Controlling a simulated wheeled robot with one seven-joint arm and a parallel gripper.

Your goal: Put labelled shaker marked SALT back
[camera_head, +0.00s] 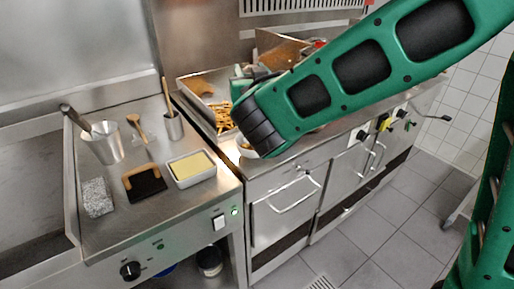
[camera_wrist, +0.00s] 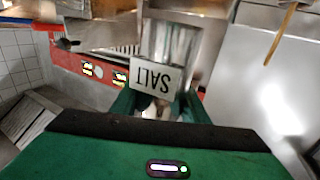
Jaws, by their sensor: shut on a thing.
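The labelled shaker (camera_wrist: 172,42) shows in the wrist view as a shiny metallic body with a white SALT label (camera_wrist: 155,77), whose letters read upside down. My gripper (camera_wrist: 157,103) is shut on it, with green fingers on both sides of its lower visible part. In the head view my green arm reaches from the upper right over the far counter, and its wrist covers much of the area. The shaker cannot be made out there.
A tray holds fries (camera_head: 223,116) beside my wrist.

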